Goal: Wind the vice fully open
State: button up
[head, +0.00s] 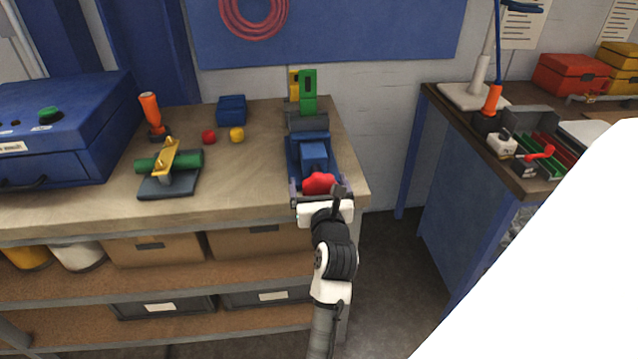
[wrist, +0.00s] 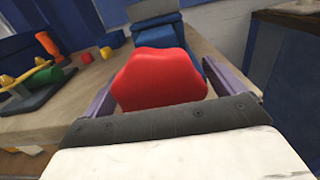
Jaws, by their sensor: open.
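A blue vice (head: 313,155) stands at the right end of the workbench. A red lobed knob (head: 318,183) is on its near end, at the bench's front edge. In the wrist view the red knob (wrist: 160,80) fills the middle, with the blue vice body (wrist: 155,22) behind it. My gripper (head: 322,195) is at the knob. Its two fingers (wrist: 163,95) stand open, one on each side of the knob. I cannot tell whether either finger touches it. My gripper partly hides the knob's near side in the head view.
The workbench (head: 100,208) also holds a blue case (head: 60,130), an orange-handled tool (head: 151,112), a green roller on a stand (head: 170,170), small red (head: 208,137) and yellow (head: 237,135) pieces and a blue block (head: 231,109). A second bench (head: 500,170) stands right, across a floor gap.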

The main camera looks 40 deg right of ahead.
jog(key=c, duration=1)
jog(key=shift+o, duration=0.2)
